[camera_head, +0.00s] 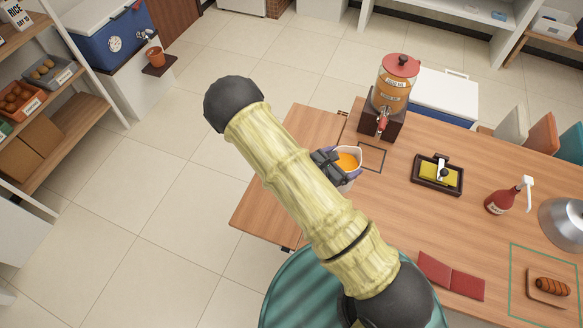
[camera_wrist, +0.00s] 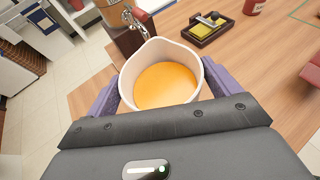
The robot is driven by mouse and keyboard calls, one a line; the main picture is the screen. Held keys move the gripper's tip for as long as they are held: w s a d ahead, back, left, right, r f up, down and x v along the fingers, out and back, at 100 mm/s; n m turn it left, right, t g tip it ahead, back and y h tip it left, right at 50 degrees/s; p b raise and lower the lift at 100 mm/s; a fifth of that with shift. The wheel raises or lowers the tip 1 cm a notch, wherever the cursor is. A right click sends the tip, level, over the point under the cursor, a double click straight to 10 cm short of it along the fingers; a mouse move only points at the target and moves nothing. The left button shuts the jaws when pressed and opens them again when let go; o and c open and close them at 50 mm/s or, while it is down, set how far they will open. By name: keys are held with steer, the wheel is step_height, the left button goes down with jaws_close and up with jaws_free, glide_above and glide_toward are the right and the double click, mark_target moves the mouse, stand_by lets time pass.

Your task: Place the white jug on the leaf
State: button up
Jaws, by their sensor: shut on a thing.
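The white jug (camera_head: 347,151) holds orange liquid; in the wrist view the jug (camera_wrist: 137,62) is upright between the purple fingers of my gripper (camera_wrist: 162,88). My gripper (camera_head: 343,171) is shut on it. The jug appears over the table by the left seam, beside a dark square outline (camera_head: 384,160); its base is hidden, so I cannot tell its height. The leaf (camera_head: 313,127) is the wooden panel at the table's left end, partly hidden behind my arm.
A drink dispenser (camera_head: 394,85) with a red lid and tap stands behind the jug. Floor (camera_head: 170,190) is clear left of the leaf.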

steer(key=shift+w, duration=0.1)
stand_by(0.3)
steer(key=shift+w+a+f+b, duration=0.15)
steer(key=shift+w+a+b, duration=0.05)
steer(key=shift+b, duration=0.15)
steer(key=w+a+n+t+y+b, duration=0.2)
steer(key=w+a+n+b, duration=0.1)
steer(key=w+a+b, duration=0.2)
steer(key=w+a+n+t+y+b, duration=0.2)
steer(key=w+a+b, duration=0.3)
steer(key=w+b, duration=0.3)
steer(key=shift+w+a+f+n+y+b, duration=0.25)
steer(key=shift+w+f+n+y+b, duration=0.4)
steer(key=shift+w, duration=1.05)
steer(key=shift+r, duration=0.3)
